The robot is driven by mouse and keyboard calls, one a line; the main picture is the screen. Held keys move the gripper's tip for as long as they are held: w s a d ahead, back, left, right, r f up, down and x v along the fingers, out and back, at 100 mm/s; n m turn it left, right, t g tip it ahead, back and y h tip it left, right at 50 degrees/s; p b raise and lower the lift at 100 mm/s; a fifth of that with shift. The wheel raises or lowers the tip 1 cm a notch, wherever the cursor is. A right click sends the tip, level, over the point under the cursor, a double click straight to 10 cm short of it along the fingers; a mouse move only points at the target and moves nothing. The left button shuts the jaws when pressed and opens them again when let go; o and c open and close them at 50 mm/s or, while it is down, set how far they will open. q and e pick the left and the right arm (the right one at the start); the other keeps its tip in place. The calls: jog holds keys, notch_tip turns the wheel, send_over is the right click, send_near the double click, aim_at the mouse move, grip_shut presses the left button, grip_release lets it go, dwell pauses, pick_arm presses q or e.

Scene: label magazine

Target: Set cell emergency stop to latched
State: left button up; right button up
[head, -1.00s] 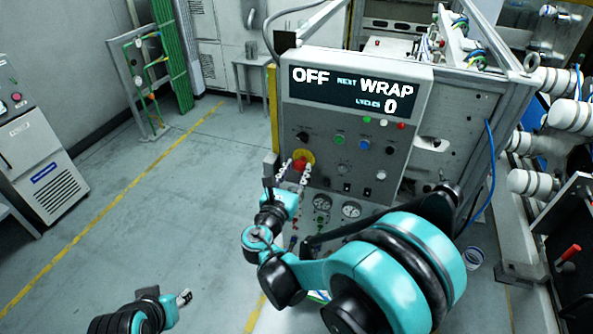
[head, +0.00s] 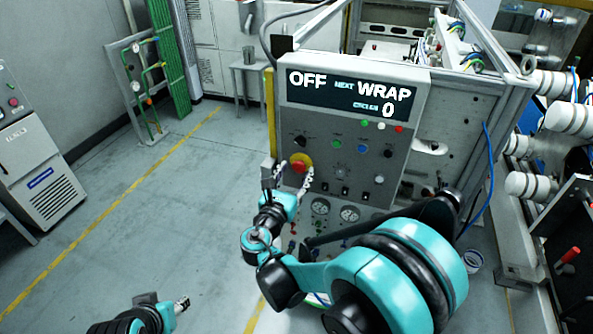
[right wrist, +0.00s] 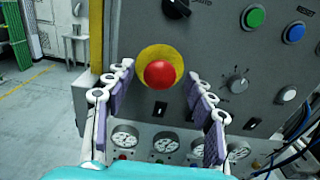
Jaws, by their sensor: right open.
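The emergency stop is a red mushroom button (head: 298,167) on a round yellow plate, at the left of the grey control panel (head: 348,112). It also shows in the right wrist view as a red button (right wrist: 160,74), with the yellow plate (right wrist: 152,55) around it. My right gripper (head: 294,180) is open in front of the panel. Its two fingers (right wrist: 160,84) stand on either side of the button, apart from it, with nothing between them touching it. Whether the button is latched cannot be told. My left gripper (head: 182,304) is low at the left, far from the panel; its jaws are too small to judge.
The panel display (head: 347,95) reads OFF, NEXT WRAP and 0. A green button (right wrist: 255,18), a blue button (right wrist: 294,33) and a black selector knob (right wrist: 177,6) are near the stop. Gauges (right wrist: 165,143) sit below. Open floor (head: 150,220) lies to the left.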

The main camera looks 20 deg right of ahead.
jog(key=v, duration=1.1)
jog(key=shift+d, duration=0.1)
jog(key=s+d+f+m+g+y+b, duration=0.35)
jog(key=s+d+f+m+g, duration=0.25)
jog(key=d+f+m, duration=0.55)
jog(key=s+a+f+m+g+y+b, duration=0.1)
jog(key=s+a+m+y, duration=0.3)
jog(key=s+m, duration=0.6)
jog(key=shift+a+f+m+g+y+b, duration=0.4)
jog(key=shift+m+y, duration=0.85)
jog(key=shift+m, duration=2.6)
jog(key=shift+d+f, duration=0.15)
